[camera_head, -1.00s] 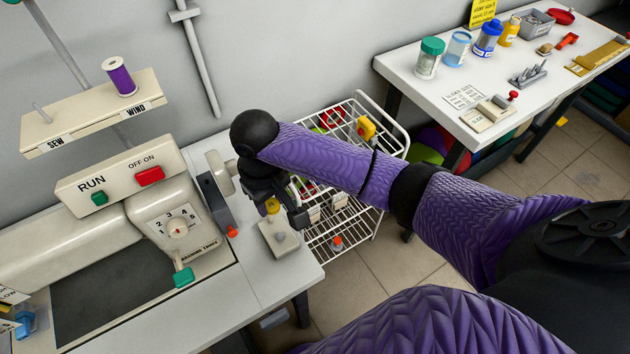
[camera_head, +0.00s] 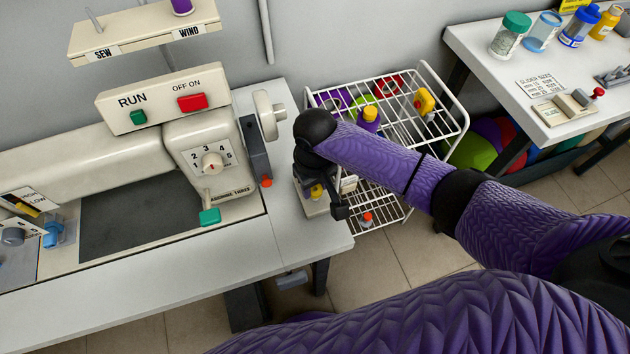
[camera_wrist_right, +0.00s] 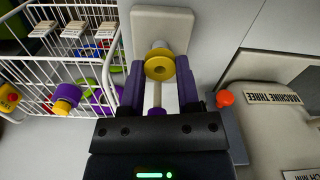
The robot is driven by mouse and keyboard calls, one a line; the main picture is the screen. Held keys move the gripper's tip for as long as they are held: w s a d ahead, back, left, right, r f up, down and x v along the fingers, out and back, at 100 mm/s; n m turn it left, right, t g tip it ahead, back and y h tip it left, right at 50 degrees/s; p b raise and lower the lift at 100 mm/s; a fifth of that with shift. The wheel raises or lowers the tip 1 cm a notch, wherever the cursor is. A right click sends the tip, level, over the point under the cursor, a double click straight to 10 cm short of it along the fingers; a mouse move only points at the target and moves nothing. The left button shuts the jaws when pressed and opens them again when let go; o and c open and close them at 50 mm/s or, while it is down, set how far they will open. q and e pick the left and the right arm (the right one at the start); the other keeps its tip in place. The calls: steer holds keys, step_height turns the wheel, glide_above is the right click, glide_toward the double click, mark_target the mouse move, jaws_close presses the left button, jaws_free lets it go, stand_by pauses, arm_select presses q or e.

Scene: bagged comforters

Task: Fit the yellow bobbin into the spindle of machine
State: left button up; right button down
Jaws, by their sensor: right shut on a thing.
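My right gripper (camera_head: 326,203) is above the right end of the machine table, beside the machine (camera_head: 190,160). It is shut on the yellow bobbin (camera_head: 316,190), which shows between its fingers in the right wrist view (camera_wrist_right: 160,66). The bobbin's round face and centre hole face that camera. A pale post shows at the bobbin, above a cream block (camera_wrist_right: 163,22). The block also shows under the gripper in the head view (camera_head: 315,208). I cannot tell whether the bobbin is around the post. My left gripper is not in view.
A white wire rack (camera_head: 440,135) with coloured items stands right of the table. The machine's handwheel (camera_head: 268,115) and an orange knob (camera_head: 266,182) are left of the gripper. A white side table (camera_head: 545,125) stands at the right. The table front (camera_head: 300,255) is clear.

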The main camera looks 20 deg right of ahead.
steer(key=shift+f, duration=0.25)
steer(key=shift+c, duration=1.6)
jaws_free()
step_height(320, 180, up, 13)
steer(key=p, duration=0.5)
steer(key=shift+r, duration=0.1)
